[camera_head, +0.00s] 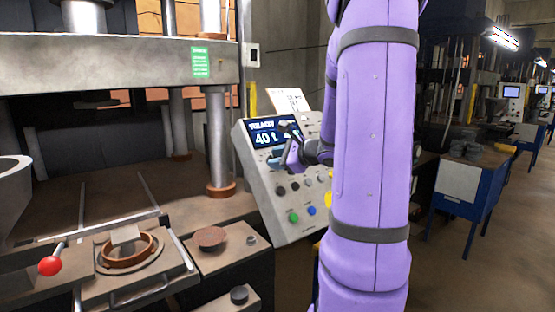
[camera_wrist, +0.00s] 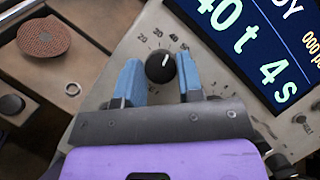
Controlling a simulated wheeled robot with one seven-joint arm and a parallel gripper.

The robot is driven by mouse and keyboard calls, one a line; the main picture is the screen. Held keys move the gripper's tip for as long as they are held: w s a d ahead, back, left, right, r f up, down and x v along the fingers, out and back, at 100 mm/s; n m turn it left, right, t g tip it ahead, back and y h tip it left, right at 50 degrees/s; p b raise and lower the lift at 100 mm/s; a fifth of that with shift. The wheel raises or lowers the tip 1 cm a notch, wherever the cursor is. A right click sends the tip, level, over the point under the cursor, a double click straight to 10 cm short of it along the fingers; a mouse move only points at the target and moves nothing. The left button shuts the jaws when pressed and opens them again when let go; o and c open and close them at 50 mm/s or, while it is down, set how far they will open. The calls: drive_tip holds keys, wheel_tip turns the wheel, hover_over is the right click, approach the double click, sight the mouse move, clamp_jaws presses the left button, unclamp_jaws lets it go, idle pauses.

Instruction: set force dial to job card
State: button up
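The force dial (camera_wrist: 160,69) is a round black knob with a white pointer mark, on the sloping face of a grey control console (camera_head: 262,190). Small scale numbers ring it; the mark points toward the upper part of the scale in the wrist view. My gripper (camera_wrist: 158,75) is open, its two blue fingers on either side of the dial, with visible gaps. It also shows at the console in the head view (camera_head: 292,150). The screen (camera_wrist: 258,35) reads 40 t and 4 s. The white job card (camera_head: 288,99) stands behind the console top; its text is too small to read.
Green (camera_head: 293,217) and blue (camera_head: 312,211) buttons sit low on the console. A brown disc (camera_head: 211,238) lies on the bench to its left. A press with a red-knobbed lever (camera_head: 50,266) stands further left. My purple arm hides the console's right side.

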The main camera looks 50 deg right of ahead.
drive_tip(key=shift+c, duration=0.2)
drive_tip(key=shift+w+d+r+n+g+y, duration=0.1)
drive_tip(key=shift+n+g+y, duration=0.4)
drive_tip(key=shift+n, duration=1.1)
drive_tip(key=shift+d+n+g+y, duration=0.1)
drive_tip(key=shift+n+g+y, duration=0.4)
drive_tip(key=shift+n, duration=1.1)
drive_tip(key=o, duration=0.9)
drive_tip(key=v, duration=1.1)
drive_tip(key=shift+w+a+r, duration=0.1)
drive_tip(key=shift+w+r, duration=0.05)
